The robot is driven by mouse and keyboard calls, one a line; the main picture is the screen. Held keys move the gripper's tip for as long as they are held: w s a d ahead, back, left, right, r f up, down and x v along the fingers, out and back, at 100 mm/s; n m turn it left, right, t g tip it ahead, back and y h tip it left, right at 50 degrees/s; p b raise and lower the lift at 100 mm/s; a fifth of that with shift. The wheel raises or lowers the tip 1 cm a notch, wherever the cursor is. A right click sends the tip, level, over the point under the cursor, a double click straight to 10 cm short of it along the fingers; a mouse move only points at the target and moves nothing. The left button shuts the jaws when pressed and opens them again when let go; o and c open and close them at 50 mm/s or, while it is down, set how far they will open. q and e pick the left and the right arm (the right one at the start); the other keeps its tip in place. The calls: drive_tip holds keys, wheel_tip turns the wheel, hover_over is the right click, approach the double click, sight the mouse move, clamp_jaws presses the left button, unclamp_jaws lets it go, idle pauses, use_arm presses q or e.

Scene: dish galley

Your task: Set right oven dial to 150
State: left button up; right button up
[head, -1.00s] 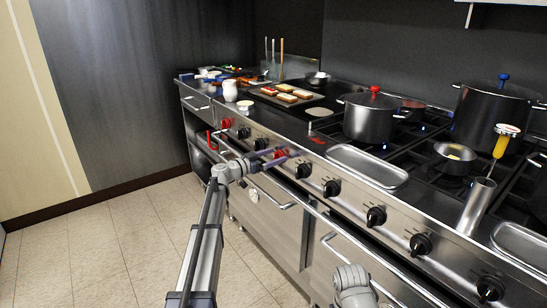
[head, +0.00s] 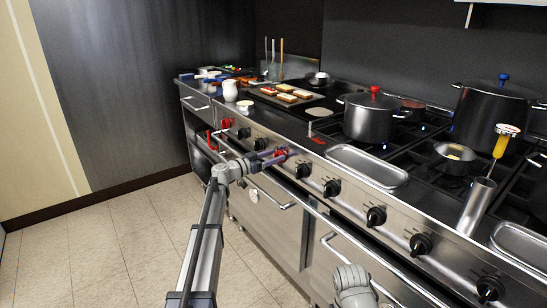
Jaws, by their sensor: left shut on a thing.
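The right oven dial (head: 282,154) is a red knob on the stove's steel front panel, partly hidden by my left gripper (head: 276,157). My left gripper is shut on this dial, its arm reaching up from the bottom of the head view. The dial's marks and pointer are too small and covered to read. Another red dial (head: 227,123) sits further left on the same panel. A grey link of my right arm shows at the bottom edge; the right gripper's fingers are not visible.
Several black knobs, one of them the large knob (head: 376,216), line the panel to the right. Oven door handles (head: 272,192) stick out below. A pot with a red knob (head: 369,118) and a steel tray (head: 367,167) stand above. The tiled floor at left is clear.

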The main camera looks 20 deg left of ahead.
use_arm(q)
drive_tip(key=shift+n, duration=0.3)
drive_tip(key=shift+w+a+f+n+b, duration=0.15)
drive_tip(key=shift+a+f+n+b, duration=0.1)
drive_tip(key=shift+n, duration=2.6)
drive_tip(key=shift+w+a+f+n+b, duration=0.1)
drive_tip(key=shift+f+n+b, duration=0.1)
drive_tip(key=shift+n, duration=2.6)
drive_tip(key=shift+w+a+f+n+b, duration=0.15)
drive_tip(key=shift+a+f+n+b, duration=0.1)
drive_tip(key=shift+n, duration=2.6)
drive_tip(key=o, duration=1.3)
drive_tip(key=shift+o, duration=0.2)
drive_tip(key=shift+s, duration=0.1)
